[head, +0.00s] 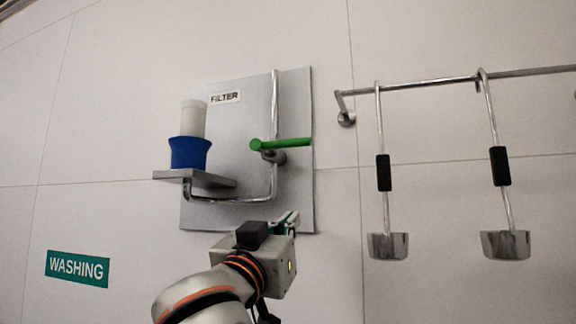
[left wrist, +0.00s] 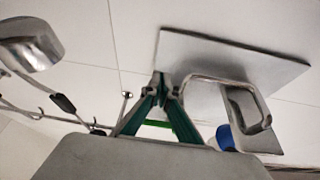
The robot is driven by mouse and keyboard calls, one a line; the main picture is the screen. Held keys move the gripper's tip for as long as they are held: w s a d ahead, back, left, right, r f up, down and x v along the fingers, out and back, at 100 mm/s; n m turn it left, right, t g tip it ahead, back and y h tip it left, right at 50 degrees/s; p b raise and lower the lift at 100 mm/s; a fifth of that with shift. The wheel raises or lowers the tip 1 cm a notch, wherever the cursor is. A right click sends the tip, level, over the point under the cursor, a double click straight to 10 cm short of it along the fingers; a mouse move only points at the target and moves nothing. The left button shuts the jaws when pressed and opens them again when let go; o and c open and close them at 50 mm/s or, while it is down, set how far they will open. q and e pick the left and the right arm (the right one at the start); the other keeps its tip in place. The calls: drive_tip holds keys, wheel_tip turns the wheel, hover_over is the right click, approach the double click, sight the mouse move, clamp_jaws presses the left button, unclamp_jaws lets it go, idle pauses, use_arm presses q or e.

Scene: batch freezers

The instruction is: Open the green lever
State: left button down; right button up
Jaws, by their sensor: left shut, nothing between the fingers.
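The green lever (head: 281,144) sits across a vertical metal pipe on a grey panel marked FILTER in the head view, pointing sideways to the right. In the left wrist view the green lever (left wrist: 158,124) shows as a strip between my gripper's fingers, partly hidden. My left gripper (head: 290,219) is below the lever, near the panel's lower edge, and apart from the lever. In the left wrist view the fingertips of my left gripper (left wrist: 166,88) are together, with nothing between them. My right gripper is not in view.
A blue and white filter (head: 190,153) stands on a grey bracket left of the pipe (head: 274,95). Two ladles (head: 387,246) (head: 505,244) hang from a rail (head: 450,80) on the right. A WASHING sign (head: 78,269) is at lower left. The wall between panel and ladles is clear.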

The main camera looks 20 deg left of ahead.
use_arm(q)
drive_tip(key=s+r+n+t, duration=0.1)
drive_tip(key=s+r+t, duration=0.1)
drive_tip(key=s+r, duration=0.9)
wheel_tip(320, 180, up, 3)
drive_tip(key=shift+s+f+y, duration=0.1)
drive_tip(key=shift+s+y, duration=0.3)
wheel_tip(320, 180, up, 6)
drive_tip(key=f+p, duration=0.1)
drive_tip(key=p, duration=0.2)
hover_over(284, 147)
drive_tip(key=s+d, duration=0.1)
drive_tip(key=s, duration=0.3)
drive_tip(key=f, duration=0.1)
drive_tip(key=w+f, duration=0.1)
drive_tip(key=f, duration=0.1)
drive_tip(key=shift+w+d+f, duration=0.15)
drive_tip(key=shift+w, duration=0.1)
